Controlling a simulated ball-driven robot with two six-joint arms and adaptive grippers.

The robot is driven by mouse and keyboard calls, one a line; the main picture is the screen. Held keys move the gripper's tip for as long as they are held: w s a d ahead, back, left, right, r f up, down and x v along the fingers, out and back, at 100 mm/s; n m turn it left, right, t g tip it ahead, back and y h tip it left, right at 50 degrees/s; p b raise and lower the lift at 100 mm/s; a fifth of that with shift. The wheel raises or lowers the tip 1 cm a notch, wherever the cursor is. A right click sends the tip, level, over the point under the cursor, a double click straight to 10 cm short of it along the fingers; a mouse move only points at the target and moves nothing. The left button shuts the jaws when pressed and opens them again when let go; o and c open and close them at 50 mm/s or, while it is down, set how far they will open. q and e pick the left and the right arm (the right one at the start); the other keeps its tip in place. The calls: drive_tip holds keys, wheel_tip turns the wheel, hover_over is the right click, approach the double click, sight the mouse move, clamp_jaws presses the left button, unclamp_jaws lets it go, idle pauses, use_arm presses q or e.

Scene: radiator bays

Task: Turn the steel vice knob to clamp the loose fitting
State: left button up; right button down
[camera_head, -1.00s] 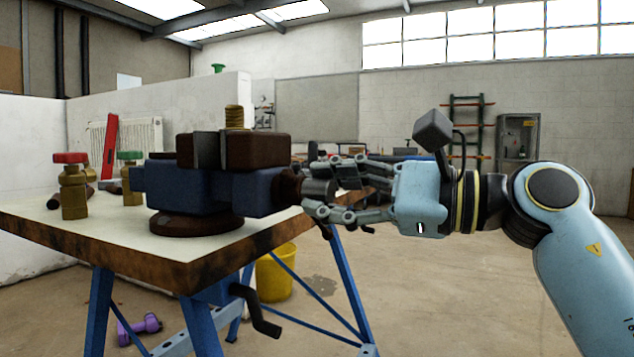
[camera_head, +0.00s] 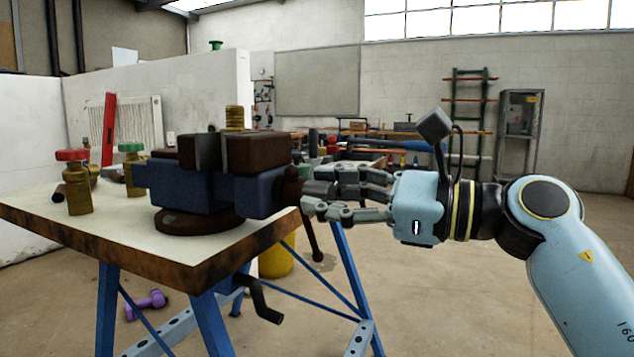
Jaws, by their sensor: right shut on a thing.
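The blue and dark brown vice (camera_head: 190,187) stands on the workbench on its round base. A brass threaded fitting (camera_head: 234,118) stands upright between its jaws. My right gripper (camera_head: 318,193) comes in from the right. It is shut on the steel vice knob (camera_head: 319,190) at the right end of the vice screw; the fingers hide most of the knob. A dark handle bar (camera_head: 313,230) hangs down beside the fingers. My left gripper does not show.
The workbench (camera_head: 150,243) has blue legs and a crank (camera_head: 262,303) below its edge. Brass valves with a red top (camera_head: 78,190) and a green top (camera_head: 132,175) stand at the left. A yellow bucket (camera_head: 277,262) and a purple dumbbell (camera_head: 147,303) are on the floor.

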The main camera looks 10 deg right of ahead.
drive_tip(key=m+p, duration=0.6)
drive_tip(key=shift+r+p, duration=0.3)
drive_tip(key=shift+p, duration=0.05)
drive_tip(key=m+p, duration=1.1)
drive_tip(key=p, duration=0.1)
drive_tip(key=shift+f, duration=0.15)
drive_tip(key=c, duration=1.4)
unclamp_jaws()
drive_tip(key=shift+f+m+p, duration=0.1)
drive_tip(key=shift+m+p, duration=0.3)
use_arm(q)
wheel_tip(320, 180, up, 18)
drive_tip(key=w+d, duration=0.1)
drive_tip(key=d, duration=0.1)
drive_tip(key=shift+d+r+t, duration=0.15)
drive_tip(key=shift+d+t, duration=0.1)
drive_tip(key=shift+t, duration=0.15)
use_arm(e)
drive_tip(key=shift+o, duration=1.2)
drive_tip(key=shift+d+f, duration=0.15)
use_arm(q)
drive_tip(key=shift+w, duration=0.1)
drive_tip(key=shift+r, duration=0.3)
use_arm(e)
drive_tip(key=v, duration=0.7)
